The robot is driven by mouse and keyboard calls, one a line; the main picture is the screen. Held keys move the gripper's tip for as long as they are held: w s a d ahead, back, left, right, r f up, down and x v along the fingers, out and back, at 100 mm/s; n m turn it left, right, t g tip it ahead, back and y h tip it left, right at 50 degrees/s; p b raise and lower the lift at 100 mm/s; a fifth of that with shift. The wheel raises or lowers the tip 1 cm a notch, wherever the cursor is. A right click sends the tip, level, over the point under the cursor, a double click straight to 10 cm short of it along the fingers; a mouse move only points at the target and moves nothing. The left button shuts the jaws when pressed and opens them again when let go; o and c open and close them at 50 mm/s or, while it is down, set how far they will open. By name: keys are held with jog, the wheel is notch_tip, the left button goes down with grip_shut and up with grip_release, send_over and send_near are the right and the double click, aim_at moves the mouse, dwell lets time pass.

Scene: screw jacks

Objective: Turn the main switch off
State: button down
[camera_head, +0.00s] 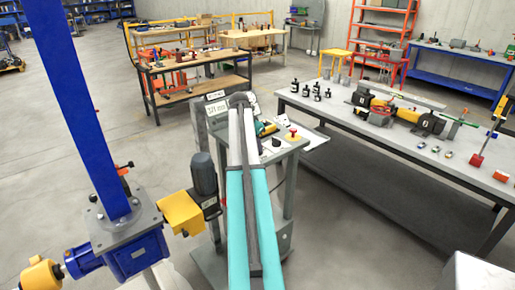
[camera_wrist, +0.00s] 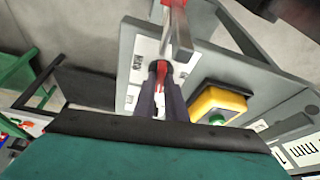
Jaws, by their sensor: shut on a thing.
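The main switch shows in the wrist view as a narrow red handle (camera_wrist: 161,72) on a pale plate of a grey panel (camera_wrist: 135,45). My gripper (camera_wrist: 160,88) has its two dark fingers closed around this red handle, close to the panel face. The fingers hide part of the handle and its base, so its exact angle is hard to tell. In the head view my arm reaches over the grey control stand (camera_head: 283,205) and hides the switch and my fingertips.
A grey bar (camera_wrist: 180,35) with red on it stands out just above the fingers. A yellow box with a green button (camera_wrist: 215,103) is to the right. A red knob (camera_head: 293,133) tops the stand's console. A long workbench (camera_head: 400,137) stands right, a blue column (camera_head: 80,110) left.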

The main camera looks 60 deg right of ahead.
jog(key=shift+d+m+g+b, duration=0.2)
jog(key=shift+m+g+b, duration=0.15)
jog(key=shift+m, duration=0.45)
jog(key=shift+s, duration=0.1)
jog(key=c, duration=1.8)
grip_release()
jog(key=shift+a, duration=0.1)
jog(key=shift+w+a+r, duration=0.15)
jog(key=shift+w+r, duration=0.05)
jog(key=shift+r, duration=0.15)
jog(key=b+v, duration=0.3)
jog(key=v, duration=1)
